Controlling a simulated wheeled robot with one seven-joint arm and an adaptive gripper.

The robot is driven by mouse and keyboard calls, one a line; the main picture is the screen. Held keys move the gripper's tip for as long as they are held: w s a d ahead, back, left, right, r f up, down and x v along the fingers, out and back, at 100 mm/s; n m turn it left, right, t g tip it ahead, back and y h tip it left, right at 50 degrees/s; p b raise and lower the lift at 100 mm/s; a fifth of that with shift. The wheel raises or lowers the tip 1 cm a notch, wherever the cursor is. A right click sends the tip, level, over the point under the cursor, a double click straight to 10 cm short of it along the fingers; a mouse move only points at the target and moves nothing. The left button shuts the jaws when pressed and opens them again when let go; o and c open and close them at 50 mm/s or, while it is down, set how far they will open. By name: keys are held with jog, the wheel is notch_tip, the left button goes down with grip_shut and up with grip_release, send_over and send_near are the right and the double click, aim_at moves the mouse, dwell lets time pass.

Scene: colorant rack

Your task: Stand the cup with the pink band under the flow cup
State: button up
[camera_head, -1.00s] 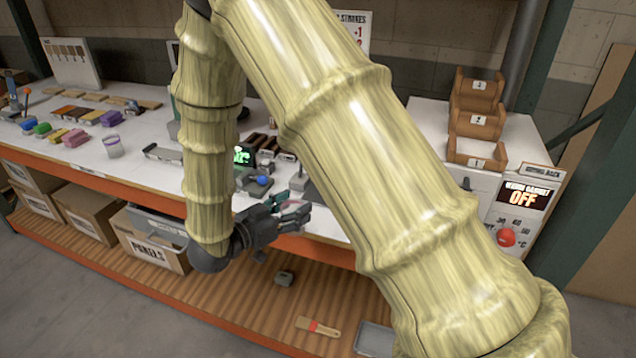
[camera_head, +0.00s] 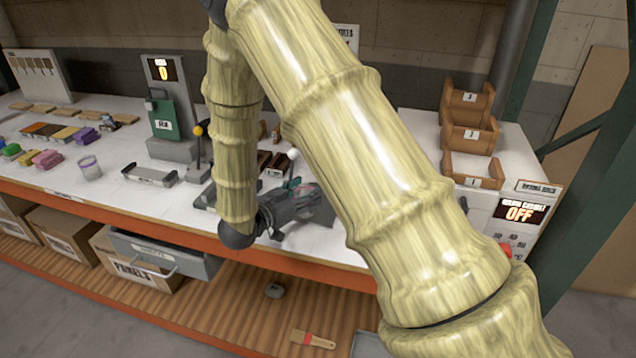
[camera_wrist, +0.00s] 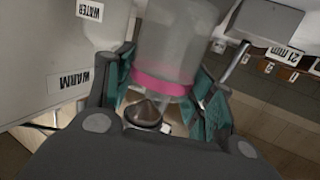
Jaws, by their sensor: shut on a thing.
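A clear cup with a pink band (camera_wrist: 163,85) stands between the teal finger pads in the wrist view, and my gripper (camera_wrist: 165,98) is shut on it. In the head view my gripper (camera_head: 296,203) is over the front part of the bench, partly behind my arm. I cannot pick out the flow cup for certain in the head view.
Brown bins (camera_head: 470,135) are at right. Surfaces labelled WARM and WATER (camera_wrist: 50,55) lie close beside the gripper.

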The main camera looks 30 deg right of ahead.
jog(key=shift+r+p+x, duration=0.15)
jog(key=shift+p+x, duration=0.05)
jog(key=shift+x, duration=0.55)
jog(key=shift+r+p+x, duration=0.2)
jog(key=shift+x, duration=0.6)
jog(key=p+x, duration=0.1)
jog(key=x, duration=0.2)
jog(key=shift+s+f, duration=0.1)
jog(key=shift+f, duration=0.5)
jog(key=shift+f, duration=0.15)
jog(key=o, duration=0.9)
jog(key=b+v, duration=0.3)
jog(key=v, duration=0.9)
jog(key=shift+a, duration=0.1)
